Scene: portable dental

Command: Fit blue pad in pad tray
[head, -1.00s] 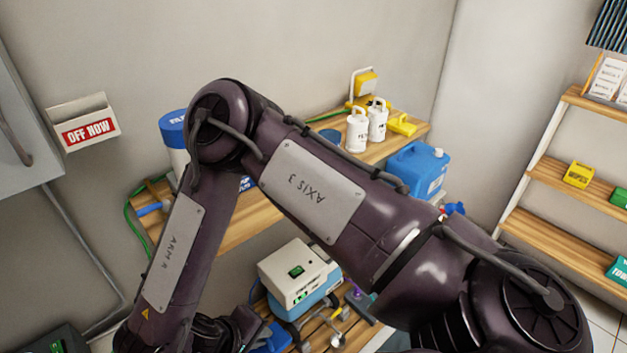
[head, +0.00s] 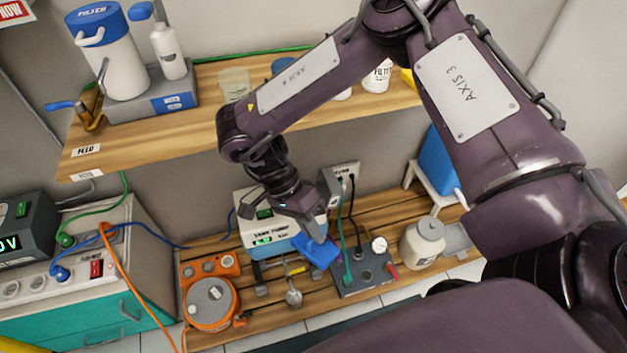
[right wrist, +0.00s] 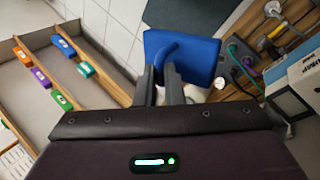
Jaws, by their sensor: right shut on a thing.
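The blue pad (head: 317,251) is a flat blue piece with a raised loop handle. My right gripper (head: 309,232) is shut on it and holds it above the low slatted bench, in front of the white and blue pump unit. In the right wrist view, the pad (right wrist: 190,57) is tilted beyond the fingertips of my right gripper (right wrist: 164,75), which close around its handle. I cannot tell for sure which thing is the pad tray; a small grey tray (head: 456,239) lies at the bench's right end. My left gripper is not in view.
The low slatted bench (head: 215,335) carries an orange round device (head: 210,302), the pump unit (head: 264,236), a dark gauge box (head: 362,279) with cables, and a white jar (head: 422,243). The upper wooden shelf (head: 205,125) overhangs behind. An orange cable (head: 133,285) hangs at left.

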